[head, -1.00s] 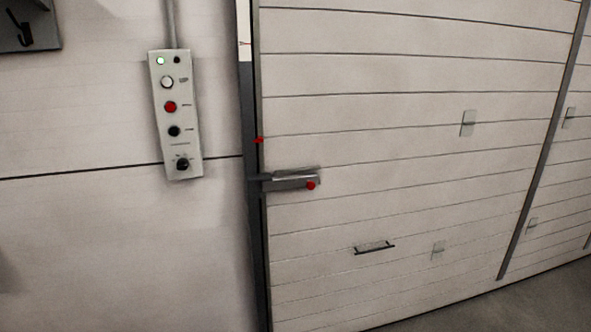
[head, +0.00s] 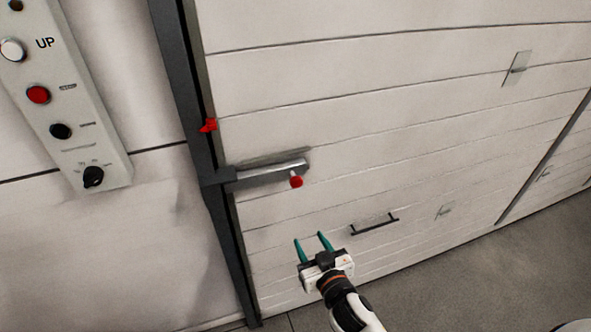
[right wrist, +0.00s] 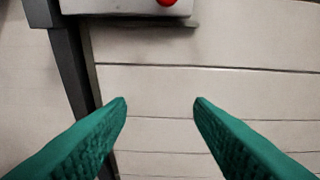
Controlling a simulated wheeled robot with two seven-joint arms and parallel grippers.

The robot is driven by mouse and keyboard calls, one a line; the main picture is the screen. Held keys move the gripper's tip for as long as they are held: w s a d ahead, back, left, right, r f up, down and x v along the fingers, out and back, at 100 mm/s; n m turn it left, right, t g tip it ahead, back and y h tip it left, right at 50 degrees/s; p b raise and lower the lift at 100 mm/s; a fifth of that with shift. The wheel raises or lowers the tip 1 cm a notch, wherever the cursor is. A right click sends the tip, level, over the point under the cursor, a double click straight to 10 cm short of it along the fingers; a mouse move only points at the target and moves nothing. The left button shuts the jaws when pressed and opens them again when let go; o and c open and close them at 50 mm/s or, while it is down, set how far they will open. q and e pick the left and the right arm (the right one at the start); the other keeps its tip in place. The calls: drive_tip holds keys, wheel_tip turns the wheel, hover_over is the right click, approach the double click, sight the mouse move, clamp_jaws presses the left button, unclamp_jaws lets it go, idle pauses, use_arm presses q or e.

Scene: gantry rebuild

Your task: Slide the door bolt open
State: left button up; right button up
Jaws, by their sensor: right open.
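The door bolt (head: 265,173) is a grey metal bar with a red knob (head: 296,181) at its right end, mounted on the left side of the white panelled door (head: 400,130). Its left end meets the dark door frame (head: 190,110). In the right wrist view the bolt housing (right wrist: 125,6) and the red knob (right wrist: 167,2) show at the top edge, cut off. My right gripper (head: 309,238), with green fingers, is open and empty below the knob. It also shows open in the right wrist view (right wrist: 160,103). My left gripper is not in view.
A control panel (head: 60,100) with buttons and a rotary switch is on the wall at the left. A red piece (head: 208,125) sits on the frame above the bolt. A dark handle (head: 374,224) is on the door, right of my gripper. Floor (head: 490,280) shows at lower right.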

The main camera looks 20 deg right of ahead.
drive_tip(key=t, duration=0.2)
approach(297, 184)
drive_tip(key=shift+m, duration=0.3)
drive_tip(key=w+p, duration=0.1)
drive_tip(key=w, duration=0.4)
drive_tip(key=w+p, duration=0.1)
drive_tip(key=w, duration=0.5)
drive_tip(key=shift+a+f+p, duration=0.15)
drive_tip(key=shift+p, duration=0.25)
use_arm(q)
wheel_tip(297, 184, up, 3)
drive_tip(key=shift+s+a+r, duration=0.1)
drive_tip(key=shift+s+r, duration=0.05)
